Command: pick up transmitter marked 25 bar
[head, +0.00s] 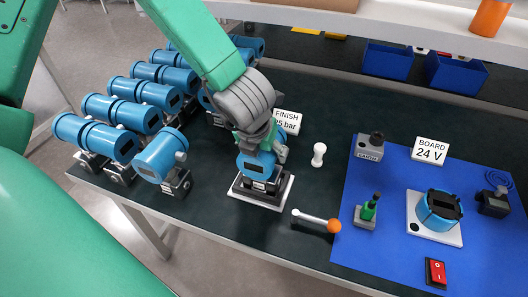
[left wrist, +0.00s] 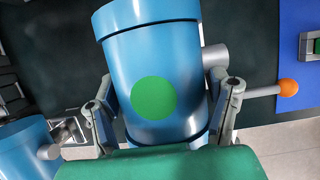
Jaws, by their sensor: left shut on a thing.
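My left gripper (head: 262,143) comes down from above and is shut on a blue transmitter (head: 256,166). The transmitter is upright over a black stand on a white plate (head: 270,202); I cannot tell whether it is clear of the stand. In the left wrist view the held transmitter (left wrist: 150,55) is a blue cylinder with a green dot and a grey side stub, between the two fingers (left wrist: 165,98). A white sign (head: 287,121) reading "FINISH" and a partly hidden "5 bar" stands just behind. My right gripper is not in view.
Several blue transmitters (head: 98,138) lie in a row at the left, with one (head: 160,153) nearer the gripper. An orange-knobbed rod (head: 317,220) and a white peg (head: 319,154) are to the right. A blue mat (head: 390,240) holds a "BOARD 24 V" sign (head: 430,150) and another device (head: 438,210).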

